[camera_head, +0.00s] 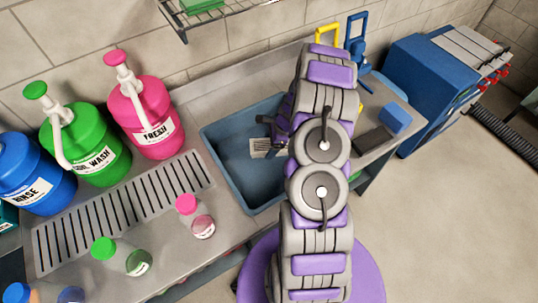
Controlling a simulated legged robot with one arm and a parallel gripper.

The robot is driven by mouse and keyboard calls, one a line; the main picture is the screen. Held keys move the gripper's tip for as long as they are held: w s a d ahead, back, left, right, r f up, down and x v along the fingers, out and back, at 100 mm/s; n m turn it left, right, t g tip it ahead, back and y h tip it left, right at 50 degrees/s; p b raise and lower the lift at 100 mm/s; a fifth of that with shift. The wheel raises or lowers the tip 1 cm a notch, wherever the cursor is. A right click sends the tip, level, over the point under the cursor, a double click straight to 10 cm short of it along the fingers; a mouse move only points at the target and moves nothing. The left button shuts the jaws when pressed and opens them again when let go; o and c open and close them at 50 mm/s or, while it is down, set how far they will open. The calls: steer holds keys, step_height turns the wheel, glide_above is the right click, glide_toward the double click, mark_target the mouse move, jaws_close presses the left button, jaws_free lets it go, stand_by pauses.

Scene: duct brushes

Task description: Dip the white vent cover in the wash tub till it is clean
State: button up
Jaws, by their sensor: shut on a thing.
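The wash tub (219,164) is a blue-grey rectangular basin set into the metal counter at the middle of the view. My gripper (274,128) is over the right part of the tub, at the end of my purple and grey arm. The vent cover (264,148), a small pale slatted plate, shows just below the gripper, within the tub's outline. My gripper is shut on it. My arm hides part of the gripper and the tub's right side. I cannot tell how deep the cover is or whether dirt is on it.
Blue, green (85,145) and pink (143,115) pump jugs stand left of the tub, behind a slotted drain grate (125,212). Small capped bottles (197,218) stand along the front edge. A blue block (395,118) and a dark pad (374,140) lie at right.

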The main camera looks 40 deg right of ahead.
mark_target(269, 145)
steer(key=shift+r+p, duration=3.15)
steer(key=shift+r, duration=1.1)
steer(key=shift+r+p, duration=1.7)
steer(key=shift+r, duration=0.3)
